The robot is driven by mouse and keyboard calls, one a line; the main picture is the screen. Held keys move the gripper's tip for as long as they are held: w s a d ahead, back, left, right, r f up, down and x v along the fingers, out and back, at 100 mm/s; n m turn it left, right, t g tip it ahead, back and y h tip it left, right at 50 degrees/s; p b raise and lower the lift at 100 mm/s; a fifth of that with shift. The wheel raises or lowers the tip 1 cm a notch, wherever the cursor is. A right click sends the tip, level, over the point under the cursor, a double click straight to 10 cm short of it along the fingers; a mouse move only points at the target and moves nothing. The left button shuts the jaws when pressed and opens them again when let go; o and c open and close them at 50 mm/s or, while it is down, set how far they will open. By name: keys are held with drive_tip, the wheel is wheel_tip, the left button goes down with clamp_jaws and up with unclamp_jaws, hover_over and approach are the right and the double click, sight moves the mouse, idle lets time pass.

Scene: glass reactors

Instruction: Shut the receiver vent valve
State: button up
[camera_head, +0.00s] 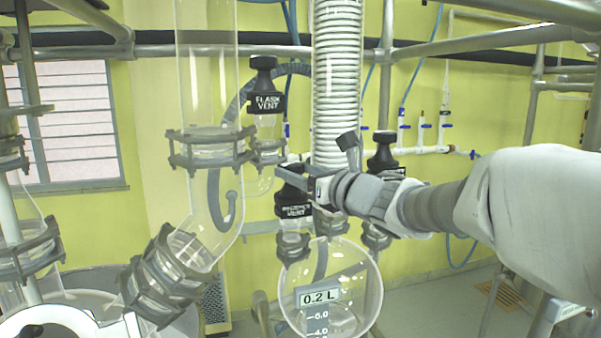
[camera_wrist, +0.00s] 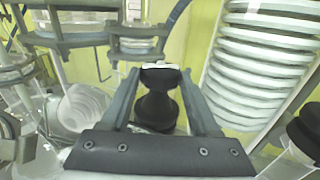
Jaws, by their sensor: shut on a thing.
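The receiver vent valve (camera_head: 293,212) is a black knob with a white-lettered label, only partly readable. It stands upright on a glass neck above the round receiver flask (camera_head: 345,268), which bears a 0.2 L readout. My gripper (camera_head: 296,180) reaches in from the right and is shut on the top of this knob. In the wrist view the black knob (camera_wrist: 156,106) sits between the two fingers of my gripper (camera_wrist: 160,78). The fingers hide part of the knob in the head view.
The flask vent valve (camera_head: 265,92) stands above and left. Another black-capped neck (camera_head: 383,153) is just behind my wrist. The white coil condenser (camera_head: 338,70) rises close behind my gripper. Glass column (camera_head: 208,80) and clamps (camera_head: 165,275) stand left. Metal rails cross the top.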

drive_tip(key=c, duration=0.4)
drive_tip(key=shift+o, duration=0.2)
drive_tip(key=b, duration=0.2)
drive_tip(key=m+h+b, duration=0.1)
drive_tip(key=b, duration=0.1)
drive_tip(key=shift+s+a+f+t, duration=0.1)
drive_tip(key=shift+a+f+t, duration=0.05)
drive_tip(key=shift+f+t, duration=0.2)
drive_tip(key=shift+t+h+b, duration=0.25)
drive_tip(key=shift+h+b, duration=0.15)
drive_tip(key=shift+b, duration=0.45)
drive_tip(key=m+t+h+b, duration=0.1)
drive_tip(key=m+h+b, duration=0.1)
drive_tip(key=b, duration=0.4)
drive_tip(key=shift+s+a+h, duration=0.1)
drive_tip(key=shift+a+h, duration=0.05)
drive_tip(key=shift+h, duration=0.15)
drive_tip(key=shift+r+m+t+h+b, duration=0.15)
drive_tip(key=shift+m+t+h+b, duration=0.3)
drive_tip(key=shift+b, duration=0.7)
drive_tip(key=shift+a+m+h+b, duration=0.3)
drive_tip(key=shift+h+b, duration=0.25)
drive_tip(key=shift+b, duration=0.4)
drive_tip(key=shift+m+h+b, duration=0.45)
drive_tip(key=shift+h+b, duration=0.15)
drive_tip(key=shift+b, duration=0.65)
